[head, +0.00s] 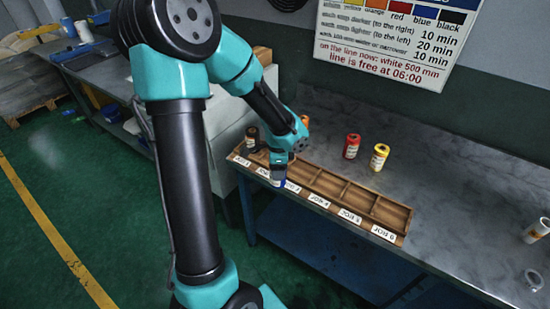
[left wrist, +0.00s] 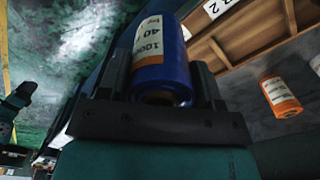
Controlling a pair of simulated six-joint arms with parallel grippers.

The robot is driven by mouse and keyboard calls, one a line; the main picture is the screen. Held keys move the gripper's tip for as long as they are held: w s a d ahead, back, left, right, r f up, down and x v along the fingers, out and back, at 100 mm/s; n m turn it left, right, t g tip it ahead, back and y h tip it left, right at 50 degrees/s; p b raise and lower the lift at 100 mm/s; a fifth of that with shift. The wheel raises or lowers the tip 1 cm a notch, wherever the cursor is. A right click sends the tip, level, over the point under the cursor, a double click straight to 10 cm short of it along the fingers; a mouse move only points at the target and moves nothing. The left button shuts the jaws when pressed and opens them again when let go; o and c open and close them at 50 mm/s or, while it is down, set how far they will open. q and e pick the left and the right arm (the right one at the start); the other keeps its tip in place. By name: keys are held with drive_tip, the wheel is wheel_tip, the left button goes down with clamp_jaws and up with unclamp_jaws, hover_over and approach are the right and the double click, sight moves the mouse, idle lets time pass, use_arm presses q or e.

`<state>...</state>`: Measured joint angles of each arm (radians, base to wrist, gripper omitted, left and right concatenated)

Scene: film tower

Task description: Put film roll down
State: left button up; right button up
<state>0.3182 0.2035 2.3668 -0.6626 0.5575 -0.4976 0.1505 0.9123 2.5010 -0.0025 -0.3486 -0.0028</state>
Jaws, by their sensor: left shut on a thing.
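My left gripper (head: 280,172) is shut on a blue film roll (left wrist: 162,55) with a white and orange label, which shows between the two fingers in the left wrist view. In the head view the gripper points down at the front edge of the wooden job rack (head: 345,205), near its second compartment from the left, and hides most of the roll. I cannot tell whether the roll touches the rack. The rack also shows in the left wrist view (left wrist: 232,45). My right gripper is in neither view.
A dark roll (head: 252,138) stands at the rack's left end. An orange roll (head: 305,120), a red roll (head: 352,146) and a yellow roll (head: 379,157) stand on the grey bench behind the rack. A white-labelled container (head: 537,230) is far right. The rack's right compartments look empty.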

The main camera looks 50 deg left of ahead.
use_arm(q)
drive_tip(key=w+a+f, duration=0.1)
drive_tip(key=w+a, duration=0.9)
drive_tip(key=a, duration=0.1)
drive_tip(key=shift+f, duration=0.2)
drive_tip(key=shift+a, duration=0.1)
drive_tip(key=shift+w+a+f, duration=0.15)
drive_tip(key=shift+a+f, duration=0.05)
drive_tip(key=shift+f, duration=0.7)
drive_tip(key=shift+w+a+f, duration=0.1)
drive_tip(key=shift+a+f, duration=0.05)
drive_tip(key=shift+f, duration=0.75)
drive_tip(key=shift+f, duration=0.15)
drive_tip(key=o, duration=1)
wheel_tip(320, 180, up, 12)
drive_tip(key=shift+r, duration=0.15)
